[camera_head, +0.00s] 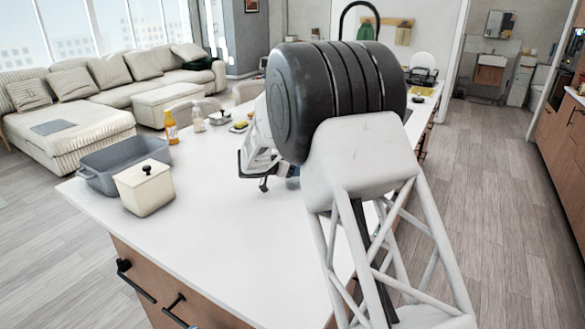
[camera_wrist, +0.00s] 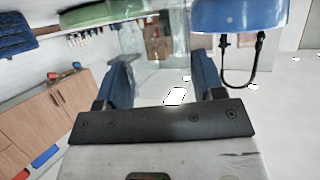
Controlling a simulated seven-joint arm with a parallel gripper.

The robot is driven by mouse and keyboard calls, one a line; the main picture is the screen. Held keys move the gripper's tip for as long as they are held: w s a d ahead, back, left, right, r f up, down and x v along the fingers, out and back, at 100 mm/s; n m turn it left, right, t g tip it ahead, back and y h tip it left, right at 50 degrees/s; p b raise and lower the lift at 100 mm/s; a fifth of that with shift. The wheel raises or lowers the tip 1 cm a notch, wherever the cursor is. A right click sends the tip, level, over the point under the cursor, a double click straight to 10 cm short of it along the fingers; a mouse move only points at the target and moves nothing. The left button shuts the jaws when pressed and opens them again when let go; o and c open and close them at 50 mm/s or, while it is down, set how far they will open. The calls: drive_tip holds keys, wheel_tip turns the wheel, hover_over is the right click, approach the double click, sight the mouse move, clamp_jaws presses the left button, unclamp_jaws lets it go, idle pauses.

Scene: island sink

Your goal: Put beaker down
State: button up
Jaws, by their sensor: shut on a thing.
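In the wrist view, the two blue fingers of my gripper (camera_wrist: 160,82) stand apart with a clear glass beaker (camera_wrist: 150,72) between them. The glass is see-through, so its edges are faint, and its base cannot be made out. In the head view, my large arm joint and links cover most of the gripper, and I cannot pick out the beaker there. The hand is over the white island counter (camera_head: 220,265). I cannot tell whether the beaker touches the counter.
A grey tub (camera_head: 100,180), a cream lidded canister (camera_head: 146,190), a yellow bottle (camera_head: 171,129) and a small pale bottle (camera_head: 198,121) stand on the counter's left side. A blue rounded object (camera_wrist: 238,14) is close to the right finger. The near counter is clear.

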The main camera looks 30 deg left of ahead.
drive_tip(key=o, duration=0.9)
drive_tip(key=shift+f, duration=0.1)
drive_tip(key=shift+o, duration=0.2)
drive_tip(key=shift+r, duration=0.2)
drive_tip(key=v, duration=1.2)
